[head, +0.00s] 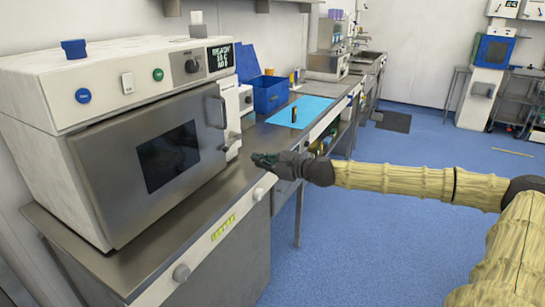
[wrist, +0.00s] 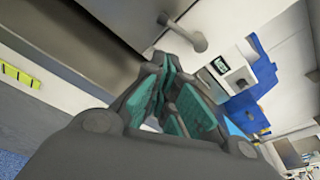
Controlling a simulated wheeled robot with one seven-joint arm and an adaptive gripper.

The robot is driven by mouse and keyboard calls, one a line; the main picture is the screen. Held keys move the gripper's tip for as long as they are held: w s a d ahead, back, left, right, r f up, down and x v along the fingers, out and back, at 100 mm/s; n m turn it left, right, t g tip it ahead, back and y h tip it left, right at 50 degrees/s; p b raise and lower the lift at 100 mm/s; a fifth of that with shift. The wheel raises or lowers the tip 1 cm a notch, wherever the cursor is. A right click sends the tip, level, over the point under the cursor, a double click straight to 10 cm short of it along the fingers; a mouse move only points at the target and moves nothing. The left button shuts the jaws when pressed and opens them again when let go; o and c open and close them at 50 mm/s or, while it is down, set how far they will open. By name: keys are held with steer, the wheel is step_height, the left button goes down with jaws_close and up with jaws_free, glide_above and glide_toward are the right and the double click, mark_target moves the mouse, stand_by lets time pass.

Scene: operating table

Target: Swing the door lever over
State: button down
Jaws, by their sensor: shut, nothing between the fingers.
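The steel door (head: 150,155) of the white bench-top machine is closed, with a dark window in it. A curved grey handle (head: 222,108) stands at the door's right edge. A small grey lever-like part (head: 233,137) shows just below it on the white side panel. In the wrist view a grey lever with a rounded end (wrist: 187,34) lies just beyond my fingertips; I cannot tell which of the two it is. My gripper (head: 262,160) is shut and empty, in front and right of the machine, apart from the handle. Its teal finger pads also show in the wrist view (wrist: 168,85).
The steel counter (head: 185,215) runs below the machine, with knobs on its front. A blue bin (head: 270,95) and a light blue mat (head: 305,110) lie farther along the counter. The blue floor (head: 370,220) right of the counter is open, with my arm above it.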

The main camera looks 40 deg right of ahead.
steer(key=p+v, duration=0.4)
steer(key=p, duration=0.1)
steer(key=shift+s+d, duration=0.15)
steer(key=shift+s, duration=0.2)
stand_by(0.3)
